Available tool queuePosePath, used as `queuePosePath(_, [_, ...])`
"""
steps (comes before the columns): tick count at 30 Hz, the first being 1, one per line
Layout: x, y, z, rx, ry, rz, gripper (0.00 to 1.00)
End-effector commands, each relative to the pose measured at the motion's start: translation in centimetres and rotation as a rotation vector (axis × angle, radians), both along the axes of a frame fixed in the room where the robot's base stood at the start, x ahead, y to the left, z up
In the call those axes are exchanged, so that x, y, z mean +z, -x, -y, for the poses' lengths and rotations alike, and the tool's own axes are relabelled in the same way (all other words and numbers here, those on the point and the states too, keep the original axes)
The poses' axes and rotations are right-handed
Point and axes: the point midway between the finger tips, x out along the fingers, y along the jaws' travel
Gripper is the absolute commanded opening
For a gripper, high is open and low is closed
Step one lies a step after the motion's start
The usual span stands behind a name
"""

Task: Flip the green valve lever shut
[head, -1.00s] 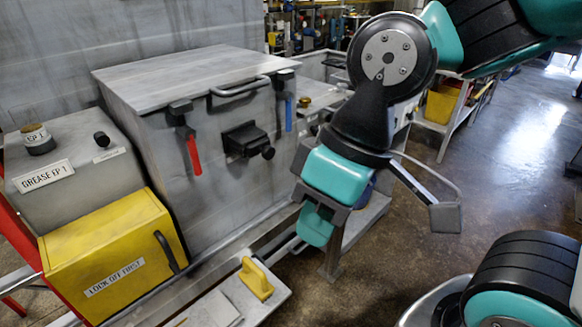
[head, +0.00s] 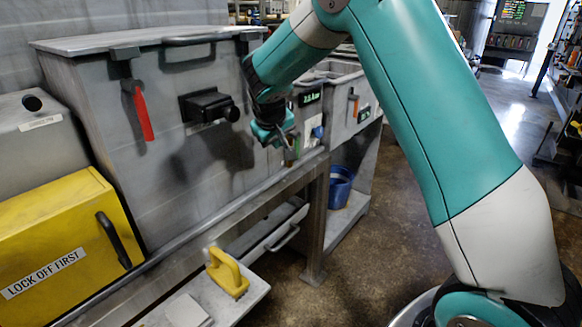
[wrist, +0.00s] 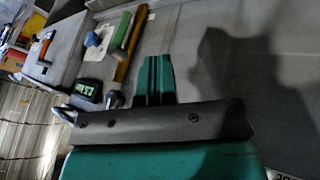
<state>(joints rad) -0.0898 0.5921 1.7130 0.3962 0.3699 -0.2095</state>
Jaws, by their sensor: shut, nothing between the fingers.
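A green lever handle (wrist: 121,30) shows in the wrist view beside a brass-coloured bar (wrist: 130,45), at the upper left of my fingers. In the head view a small green and yellowish part, probably the same lever, (head: 291,150) shows just right of my gripper (head: 270,135), partly covered by it. My gripper, also in the wrist view (wrist: 155,75), has its green fingers together with nothing between them. It is near the grey front panel, apart from the lever in the wrist view. Exact distance is unclear.
A red lever (head: 143,113) and a black knob block (head: 208,106) sit on the panel left of my arm. A digital display (head: 309,98) and an orange handle (head: 354,103) are to the right. A yellow box (head: 65,240) and blue bucket (head: 340,185) stand lower.

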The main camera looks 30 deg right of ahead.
Motion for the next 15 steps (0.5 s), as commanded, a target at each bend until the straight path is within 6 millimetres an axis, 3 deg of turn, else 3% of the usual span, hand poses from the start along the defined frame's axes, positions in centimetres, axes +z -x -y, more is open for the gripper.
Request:
queuePosePath(3, [-1.5, -2.7, 1.3, -0.028, 0.059, 0.024, 0.0])
queuePosePath(6, [-1.8, -3.6, 1.8, -0.038, 0.081, 0.035, 0.0])
queuePosePath(15, [-1.8, -3.7, 1.9, -0.039, 0.084, 0.037, 0.0])
